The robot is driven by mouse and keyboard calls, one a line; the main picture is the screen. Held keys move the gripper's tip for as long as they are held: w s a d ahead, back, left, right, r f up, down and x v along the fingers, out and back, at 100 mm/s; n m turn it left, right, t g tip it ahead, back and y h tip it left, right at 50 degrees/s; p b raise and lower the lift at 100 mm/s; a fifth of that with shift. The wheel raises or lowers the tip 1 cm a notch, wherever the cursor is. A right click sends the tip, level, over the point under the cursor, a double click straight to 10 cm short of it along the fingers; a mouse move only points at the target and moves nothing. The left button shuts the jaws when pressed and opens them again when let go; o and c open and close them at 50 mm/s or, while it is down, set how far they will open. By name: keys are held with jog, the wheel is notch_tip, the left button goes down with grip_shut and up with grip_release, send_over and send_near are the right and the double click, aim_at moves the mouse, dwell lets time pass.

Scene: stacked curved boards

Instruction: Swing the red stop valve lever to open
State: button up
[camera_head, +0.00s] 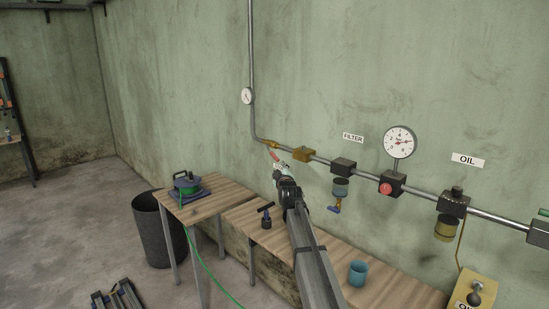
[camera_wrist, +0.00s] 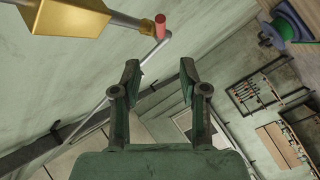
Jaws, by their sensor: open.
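The red lever (camera_head: 274,154) sits by the wall pipe at the brass-coloured fittings, just above the end of my arm. In the wrist view the red lever (camera_wrist: 161,25) shows as a short red cylinder at the top, beside a brass-coloured valve body (camera_wrist: 65,18). My gripper (camera_wrist: 160,74) is open, with nothing between its two fingers. The lever lies beyond the fingertips and apart from them in that picture. In the head view my gripper (camera_head: 281,172) is just below the lever, and my arm partly covers the area under the pipe.
The pipe carries a yellow block (camera_head: 304,154), a filter (camera_head: 341,187), a black box with a red button (camera_head: 386,188) and a pressure gauge (camera_head: 400,142). Below are a wooden bench (camera_head: 385,288) with a blue cup (camera_head: 358,272), and a table with a cable reel (camera_head: 187,183).

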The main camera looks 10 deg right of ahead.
aim_at(275, 158)
jog(key=w+p, duration=0.4)
jog(key=w, duration=1.1)
jog(key=shift+w, duration=0.3)
grip_shut()
